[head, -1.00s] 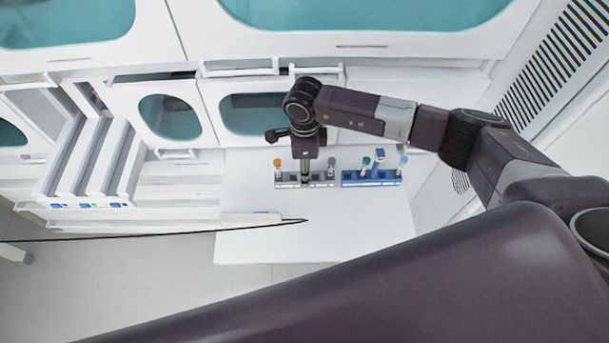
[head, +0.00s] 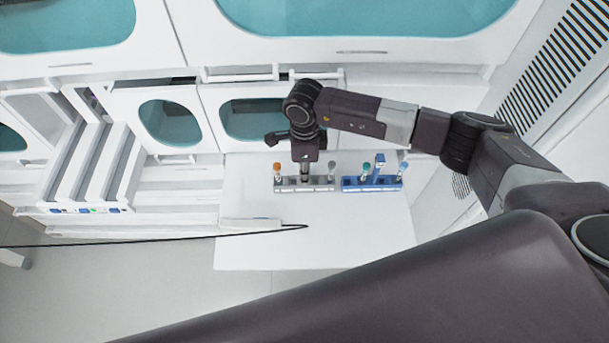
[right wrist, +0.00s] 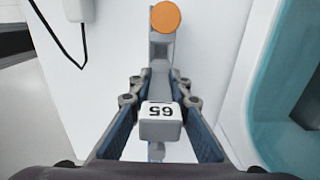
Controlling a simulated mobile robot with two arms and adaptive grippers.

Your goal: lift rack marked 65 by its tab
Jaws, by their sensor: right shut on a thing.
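The rack marked 65 is the grey rack (head: 318,184) on the white table in the head view, left of a blue rack. Its raised tab (right wrist: 160,112) carries an upside-down "65" in the right wrist view and sits between my fingers. My right gripper (head: 304,177) points down over the grey rack, and in the right wrist view the gripper (right wrist: 160,100) is shut on the tab. An orange-capped tube (head: 278,168) stands at the rack's left end; its cap also shows in the right wrist view (right wrist: 165,17). I cannot tell whether the rack touches the table. My left gripper is out of view.
The blue rack (head: 350,184) with several tubes and its own blue tab stands close on the right. A white flat piece (head: 250,223) with a dark cable lies at the table's left front. The table's front (head: 320,250) is clear. Cabinet walls stand behind.

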